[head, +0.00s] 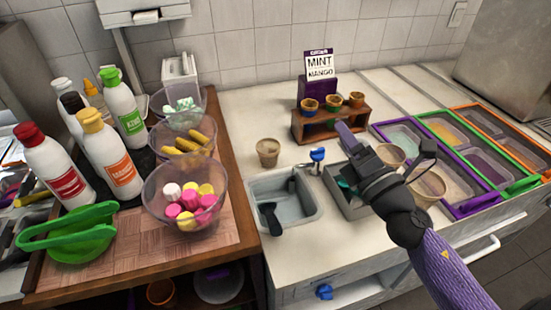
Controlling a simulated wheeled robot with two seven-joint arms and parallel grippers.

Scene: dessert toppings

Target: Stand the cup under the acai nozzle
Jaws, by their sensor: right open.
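A small tan paper cup (268,152) stands upright on the white counter, behind the sink and left of the wooden rack. My right gripper (385,138) comes in from the lower right. It is open, its fingers spread wide above the counter, well to the right of that cup and apart from it. A tan round container (390,155) shows between and behind the fingers, and a larger one (428,187) is just right of the gripper. I cannot tell whether the gripper touches either. I cannot make out an acai nozzle in this view. My left gripper is not in view.
A small sink (284,201) with a blue-handled tap (318,155) lies before the cup. A wooden rack (327,124) holds small cups. Topping bins (467,207) fill the right. Glass bowls (152,194) and sauce bottles (108,155) crowd the left. The counter behind the cup is free.

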